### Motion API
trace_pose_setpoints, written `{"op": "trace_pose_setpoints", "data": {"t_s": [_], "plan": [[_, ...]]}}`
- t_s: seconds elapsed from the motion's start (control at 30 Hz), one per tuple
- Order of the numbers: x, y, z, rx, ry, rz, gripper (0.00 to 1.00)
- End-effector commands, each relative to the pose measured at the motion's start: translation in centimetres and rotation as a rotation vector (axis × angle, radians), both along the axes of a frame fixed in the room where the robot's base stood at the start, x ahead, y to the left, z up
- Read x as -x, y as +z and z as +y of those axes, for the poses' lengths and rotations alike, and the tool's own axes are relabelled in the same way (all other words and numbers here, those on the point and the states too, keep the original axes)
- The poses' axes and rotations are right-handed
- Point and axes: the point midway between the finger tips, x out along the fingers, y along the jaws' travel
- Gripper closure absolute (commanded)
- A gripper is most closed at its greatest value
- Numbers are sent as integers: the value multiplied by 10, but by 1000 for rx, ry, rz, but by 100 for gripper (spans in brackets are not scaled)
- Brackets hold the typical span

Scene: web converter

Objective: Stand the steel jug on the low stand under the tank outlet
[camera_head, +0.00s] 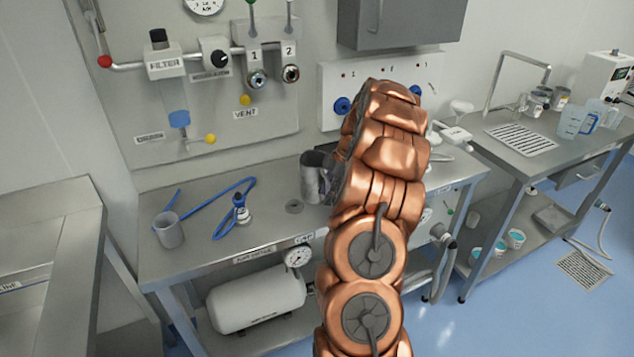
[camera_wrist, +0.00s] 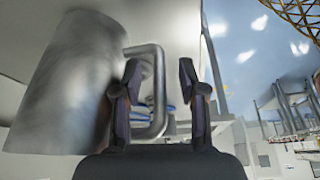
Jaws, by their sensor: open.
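The steel jug (camera_head: 312,178) is a grey metal cylinder that appears to stand on the middle bench, just left of my arm. In the wrist view the jug (camera_wrist: 70,85) fills the left side, with its squared handle (camera_wrist: 158,95) towards my gripper. My gripper (camera_wrist: 160,85) is open, with one finger on each side of the handle; whether either touches it I cannot tell. In the head view my copper arm hides most of the gripper. I cannot make out the low stand or the tank outlet for certain.
The bench (camera_head: 265,228) also holds a grey cup (camera_head: 168,230) and a blue hose (camera_head: 222,195) at left. A white cylindrical tank (camera_head: 256,302) lies below. A second bench (camera_head: 548,155) at right holds jugs and a slotted plate. The wall panel (camera_head: 200,100) carries valves.

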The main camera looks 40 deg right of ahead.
Motion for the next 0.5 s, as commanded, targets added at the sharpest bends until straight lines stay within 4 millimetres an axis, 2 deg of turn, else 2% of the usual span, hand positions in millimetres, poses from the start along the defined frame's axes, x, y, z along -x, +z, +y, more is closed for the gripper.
{"op": "trace_pose_setpoints", "data": {"t_s": [0.1, 0.5], "plan": [[0, 0, 0, 0, 0, 0, 61], [0, 0, 0, -1, 0, 0, 100]]}}
